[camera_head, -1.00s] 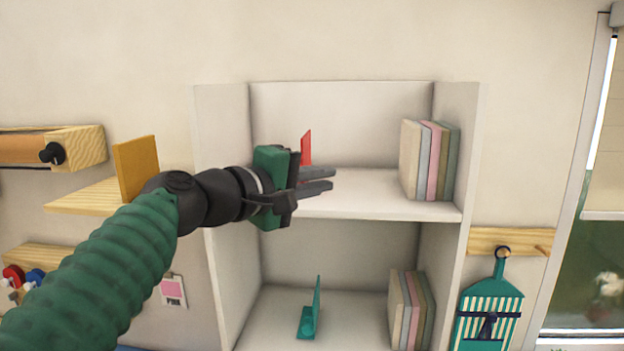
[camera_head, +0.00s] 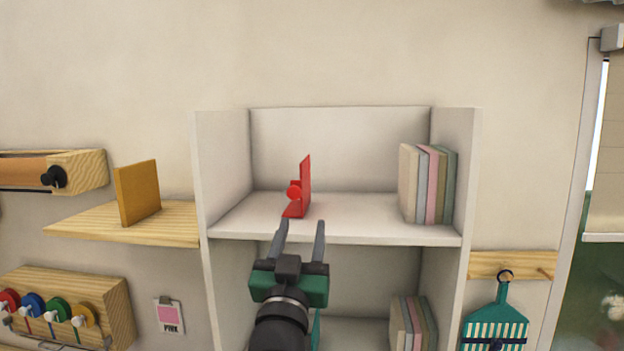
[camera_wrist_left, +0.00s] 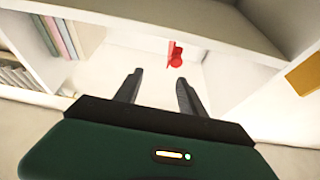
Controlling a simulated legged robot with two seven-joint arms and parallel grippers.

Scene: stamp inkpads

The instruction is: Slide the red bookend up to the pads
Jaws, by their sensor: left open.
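The red bookend (camera_head: 304,187) stands upright on the upper shelf (camera_head: 360,222) of the white cabinet, left of the middle. The pads (camera_head: 428,184) stand as an upright row at the right end of that shelf, with a wide bare stretch between them and the bookend. My left gripper (camera_head: 303,228) is open and empty, fingers pointing at the shelf, just in front of and below the bookend. In the left wrist view the bookend (camera_wrist_left: 175,54) shows beyond the two apart fingertips (camera_wrist_left: 160,76). My right gripper is not in view.
The cabinet has side walls and a front shelf edge. A second row of pads (camera_head: 412,325) stands on the lower shelf. A wooden side shelf (camera_head: 130,222) with an orange-yellow panel (camera_head: 138,192) is at left. A teal slatted tool (camera_head: 495,318) hangs at right.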

